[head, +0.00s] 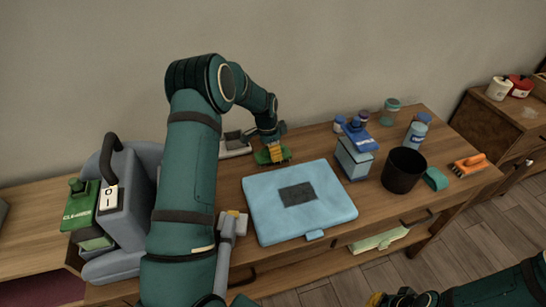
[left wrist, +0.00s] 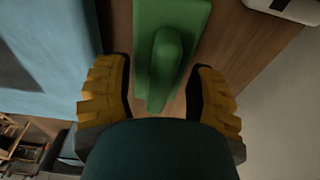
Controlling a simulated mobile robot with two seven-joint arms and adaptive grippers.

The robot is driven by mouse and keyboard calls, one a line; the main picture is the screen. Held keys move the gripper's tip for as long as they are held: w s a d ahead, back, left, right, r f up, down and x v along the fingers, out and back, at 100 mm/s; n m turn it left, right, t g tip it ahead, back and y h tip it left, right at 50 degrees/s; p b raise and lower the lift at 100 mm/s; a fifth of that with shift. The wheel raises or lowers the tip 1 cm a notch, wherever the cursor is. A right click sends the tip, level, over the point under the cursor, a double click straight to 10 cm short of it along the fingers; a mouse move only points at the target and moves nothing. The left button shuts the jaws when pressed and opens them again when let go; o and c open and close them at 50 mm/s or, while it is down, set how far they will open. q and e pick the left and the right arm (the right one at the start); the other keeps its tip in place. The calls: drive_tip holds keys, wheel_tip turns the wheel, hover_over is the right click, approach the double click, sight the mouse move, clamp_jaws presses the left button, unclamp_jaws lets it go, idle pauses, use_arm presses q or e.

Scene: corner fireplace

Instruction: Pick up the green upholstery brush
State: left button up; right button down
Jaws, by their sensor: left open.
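The green upholstery brush (head: 262,158) lies on the wooden table behind the light blue case, partly hidden by my left gripper (head: 276,153) in the head view. In the left wrist view the brush (left wrist: 168,50) shows a flat green body with a raised handle. The handle reaches down between the two yellow-padded fingers of my left gripper (left wrist: 162,85). The fingers are apart, with a gap on each side of the handle. My right gripper (head: 378,299) shows only in part at the bottom edge of the head view, away from the table.
The light blue case (head: 330,208) lies in front of the brush. A grey and white device (head: 236,146) is just left of it. A blue-topped box (head: 353,160), a black cup (head: 403,170), several jars and an orange brush (head: 470,163) stand to the right. The wall is behind.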

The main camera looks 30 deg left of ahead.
use_arm(q)
clamp_jaws()
idle(0.4)
drive_tip(key=shift+r+p, duration=0.35)
drive_tip(key=shift+r, duration=0.15)
wheel_tip(320, 180, up, 10)
drive_tip(key=shift+f+p, duration=0.25)
drive_tip(key=shift+p, duration=0.5)
